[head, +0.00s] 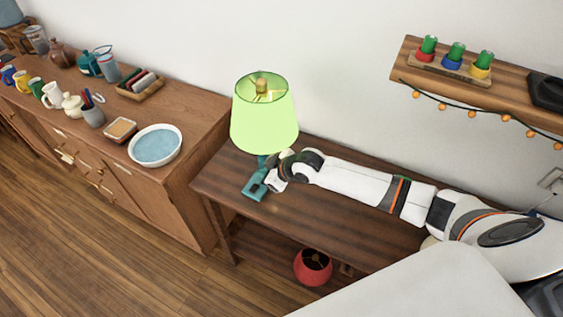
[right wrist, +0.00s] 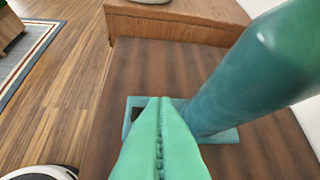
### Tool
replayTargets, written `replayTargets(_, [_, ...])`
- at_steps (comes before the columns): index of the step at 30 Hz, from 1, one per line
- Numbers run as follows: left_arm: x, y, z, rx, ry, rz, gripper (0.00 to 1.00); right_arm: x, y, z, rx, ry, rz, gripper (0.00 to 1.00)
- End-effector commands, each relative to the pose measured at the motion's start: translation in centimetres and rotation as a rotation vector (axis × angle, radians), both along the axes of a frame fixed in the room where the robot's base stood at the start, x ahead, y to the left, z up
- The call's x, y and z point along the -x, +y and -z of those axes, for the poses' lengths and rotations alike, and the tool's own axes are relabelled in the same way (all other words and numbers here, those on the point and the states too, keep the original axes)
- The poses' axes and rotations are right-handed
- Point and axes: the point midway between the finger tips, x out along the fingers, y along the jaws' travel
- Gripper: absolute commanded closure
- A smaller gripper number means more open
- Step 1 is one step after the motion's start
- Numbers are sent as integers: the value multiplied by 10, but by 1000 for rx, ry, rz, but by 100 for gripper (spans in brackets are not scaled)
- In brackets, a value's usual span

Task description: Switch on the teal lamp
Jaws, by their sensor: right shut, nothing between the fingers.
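The teal lamp stands upright on a dark wooden side table (head: 300,207). Its shade (head: 264,120) is bright, pale green and looks lit. Its teal base plate (head: 254,193) shows below the shade, with a dark square on it. My right gripper (head: 270,180) is low beside the lamp, just under the shade. In the right wrist view its green fingers (right wrist: 161,101) are pressed together and empty, over the base plate (right wrist: 222,136) and beside the thick teal stem (right wrist: 245,75). They partly cover the dark square; contact cannot be told. My left gripper is out of view.
A wooden cabinet (head: 190,177) at the left carries a blue-topped bowl (head: 155,146), jugs and mugs. A shelf (head: 480,93) with coloured cups hangs at upper right. A red pot (head: 312,267) sits below the table. The table's front left is bare.

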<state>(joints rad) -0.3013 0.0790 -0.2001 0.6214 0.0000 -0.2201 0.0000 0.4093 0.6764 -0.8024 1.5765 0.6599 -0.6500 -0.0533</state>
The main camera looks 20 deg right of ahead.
Motion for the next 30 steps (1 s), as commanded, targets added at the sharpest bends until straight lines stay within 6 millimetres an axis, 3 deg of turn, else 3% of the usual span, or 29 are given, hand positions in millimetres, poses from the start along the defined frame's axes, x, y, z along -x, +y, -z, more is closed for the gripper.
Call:
replayTargets(6, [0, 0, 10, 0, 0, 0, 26, 23, -23, -28, 2, -1, -2, 100])
replayTargets(12, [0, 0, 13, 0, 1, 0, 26, 34, -34, -46, -1, -1, 0, 100])
replayTargets(30, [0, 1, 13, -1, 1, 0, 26, 37, -36, -50, -2, -1, -2, 100])
